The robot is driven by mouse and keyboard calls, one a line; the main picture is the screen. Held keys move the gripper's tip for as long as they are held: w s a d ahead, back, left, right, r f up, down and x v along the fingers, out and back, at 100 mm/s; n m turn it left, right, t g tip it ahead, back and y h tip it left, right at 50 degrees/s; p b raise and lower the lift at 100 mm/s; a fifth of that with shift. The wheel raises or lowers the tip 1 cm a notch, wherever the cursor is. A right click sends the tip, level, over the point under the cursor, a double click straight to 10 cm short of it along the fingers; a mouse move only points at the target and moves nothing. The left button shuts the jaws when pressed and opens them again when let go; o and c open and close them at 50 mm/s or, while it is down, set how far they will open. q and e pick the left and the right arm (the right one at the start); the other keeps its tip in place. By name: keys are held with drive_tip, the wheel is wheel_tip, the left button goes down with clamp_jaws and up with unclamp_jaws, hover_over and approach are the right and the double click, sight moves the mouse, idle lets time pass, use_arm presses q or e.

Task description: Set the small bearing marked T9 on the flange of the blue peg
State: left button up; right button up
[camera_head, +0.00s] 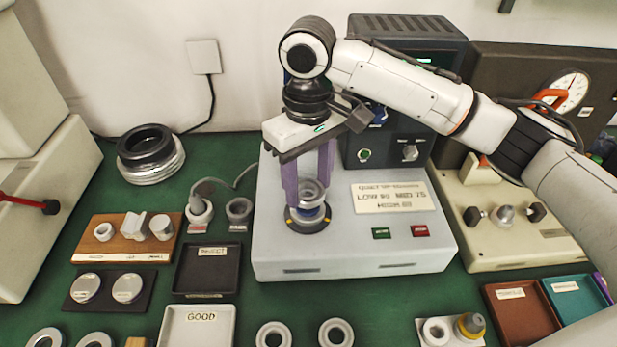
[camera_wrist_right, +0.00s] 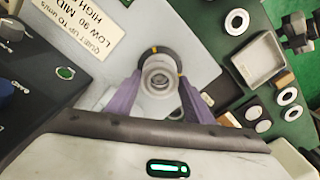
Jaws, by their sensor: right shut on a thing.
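My right gripper (camera_head: 309,190) comes down from above over the light grey tester (camera_head: 270,252), its purple fingers shut on a small silvery bearing (camera_head: 313,188). In the right wrist view the bearing (camera_wrist_right: 158,79) sits between the two fingertips (camera_wrist_right: 160,100). The blue peg (camera_head: 308,211) shows just under the bearing, on a dark round flange (camera_head: 307,224) with yellow marks; the dark flange (camera_wrist_right: 170,54) also shows in the wrist view. The bearing is lined up over the peg; I cannot tell whether it is around its top. No T9 mark is readable. My left gripper is out of view.
Left of the tester stand a black tray (camera_head: 207,268), a white GOOD tray (camera_head: 197,328) and a wooden block (camera_head: 125,238) with bearings. Loose rings (camera_head: 273,335) lie in front. A small cup (camera_head: 239,211) stands close to the tester's left side. A dark box (camera_head: 400,95) stands behind.

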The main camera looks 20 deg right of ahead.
drive_tip(key=shift+f, duration=1.1)
drive_tip(key=o, duration=1.3)
